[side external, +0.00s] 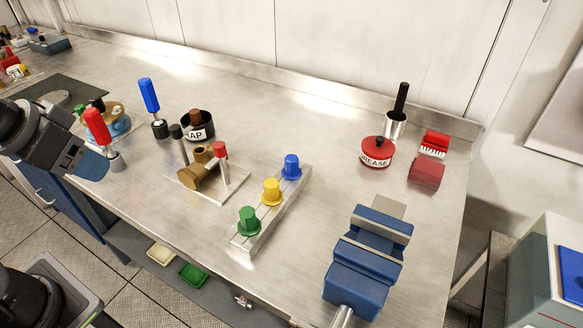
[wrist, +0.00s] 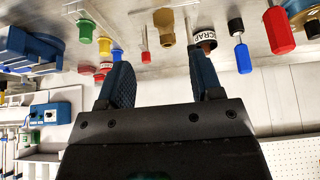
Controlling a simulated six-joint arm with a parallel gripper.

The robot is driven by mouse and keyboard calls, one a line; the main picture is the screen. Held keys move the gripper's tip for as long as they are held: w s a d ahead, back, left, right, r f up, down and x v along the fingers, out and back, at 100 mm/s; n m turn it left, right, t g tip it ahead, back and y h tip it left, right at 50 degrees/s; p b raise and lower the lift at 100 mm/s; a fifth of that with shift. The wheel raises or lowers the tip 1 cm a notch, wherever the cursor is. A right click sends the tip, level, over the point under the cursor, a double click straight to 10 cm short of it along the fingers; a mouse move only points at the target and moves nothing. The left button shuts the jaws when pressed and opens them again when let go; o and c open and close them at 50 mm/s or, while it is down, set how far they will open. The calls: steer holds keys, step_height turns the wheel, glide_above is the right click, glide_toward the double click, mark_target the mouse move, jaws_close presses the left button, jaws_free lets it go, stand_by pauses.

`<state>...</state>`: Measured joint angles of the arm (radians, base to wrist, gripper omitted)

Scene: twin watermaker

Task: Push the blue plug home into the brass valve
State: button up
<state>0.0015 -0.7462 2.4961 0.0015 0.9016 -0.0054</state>
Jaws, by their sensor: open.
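The blue plug (side external: 292,166) stands upright at the far end of a pale rack (side external: 262,222), behind a yellow plug (side external: 271,191) and a green plug (side external: 249,220). My gripper (side external: 92,160) is at the left of the bench, well away from plug and valve. In the wrist view its fingers (wrist: 160,62) are apart with nothing between them.
A red-handled tool (side external: 97,127) stands close to my gripper. A blue-handled tool (side external: 149,96) and a scrap pot (side external: 198,126) stand behind. Posts rise beside the valve, one red-topped (side external: 220,150). A blue vise (side external: 368,262) and grease tin (side external: 377,151) are to the right.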

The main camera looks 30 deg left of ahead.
steer(key=w+d+r+n+g, duration=0.1)
steer(key=w+d+r+n, duration=0.2)
steer(key=w, duration=0.4)
steer(key=n+g+y, duration=0.1)
steer(key=n+y, duration=0.2)
steer(key=n, duration=0.3)
glide_above(292, 159)
steer(key=s+d, duration=0.4)
step_height(292, 159, down, 7)
steer(key=x, duration=0.7)
steer(key=shift+w+a+f, duration=0.1)
steer(key=shift+w+a, duration=0.05)
steer(key=shift+a, duration=0.25)
steer(key=shift+x, duration=2.7)
steer(key=shift+w+a, duration=0.1)
steer(key=shift+a, duration=0.05)
